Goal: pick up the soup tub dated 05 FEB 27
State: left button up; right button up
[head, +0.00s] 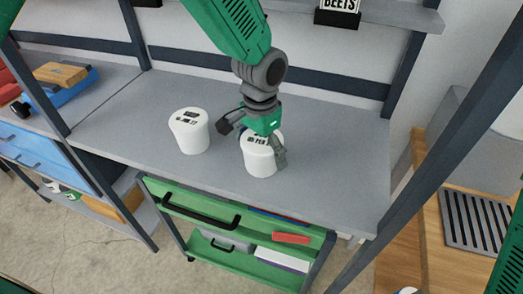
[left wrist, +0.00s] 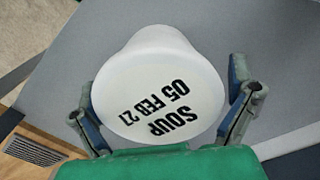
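The white soup tub (head: 260,163) stands upright on the grey worktop, partly covered by my left gripper. In the left wrist view this tub (left wrist: 155,60) has black print on its lid reading SOUP 05 FEB 27. My left gripper (head: 254,142) is over it, with its fingers spread on opposite sides of the lid. The fingers look open around the tub; I cannot tell if either touches it. A second white tub (head: 190,136) stands to the left, its lid print too small to read fully. My right gripper is not in view.
The grey worktop (head: 330,165) is clear to the right of the tubs. Below is a green drawer unit (head: 172,205) with black handles. Dark posts flank the bench.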

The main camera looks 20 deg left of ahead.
pick_arm(q)
jog(key=shift+d, duration=0.25)
jog(key=c, duration=1.1)
jog(key=shift+r, duration=0.1)
